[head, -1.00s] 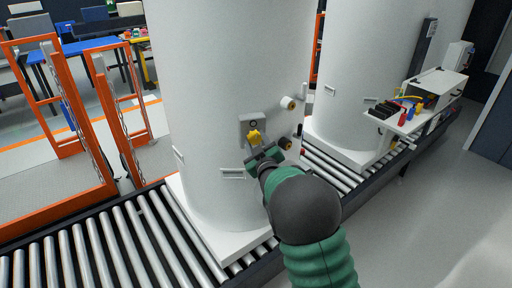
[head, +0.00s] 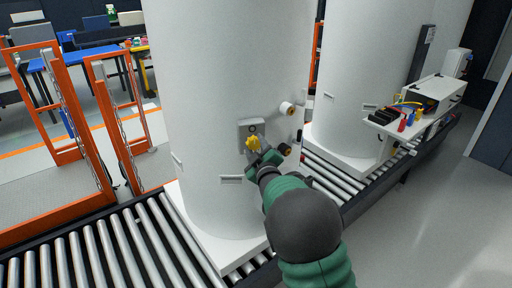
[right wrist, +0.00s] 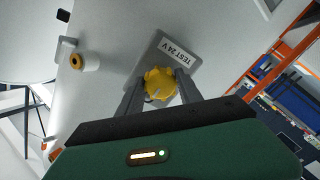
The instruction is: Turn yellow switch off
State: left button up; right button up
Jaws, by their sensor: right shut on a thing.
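The yellow switch (head: 253,144) is a ribbed round knob on a grey plate (head: 246,127) fixed to the front of a white tank (head: 215,60). In the right wrist view the knob (right wrist: 159,84) sits below a label reading "TEST 24 V" (right wrist: 178,62). My right gripper (head: 256,152) is at the knob, and its two dark fingers (right wrist: 159,92) stand on either side of it, shut on it. A pale line shows on the knob's face. My left gripper is not in view.
The tank stands on a roller conveyor (head: 100,255). A second white tank (head: 355,90) and a shelf with tools (head: 405,120) are at right. Orange gates (head: 115,120) stand at left.

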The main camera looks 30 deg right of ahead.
jog(key=o, duration=1.1)
jog(key=shift+w+a+r, duration=0.1)
jog(key=shift+r, duration=0.2)
jog(key=shift+o, duration=1.2)
jog(key=shift+a+f, duration=0.1)
jog(key=shift+f, duration=0.05)
jog(key=b+v, duration=0.1)
jog(key=v, duration=1.6)
jog(key=shift+w+f, duration=0.1)
jog(key=shift+f, duration=0.05)
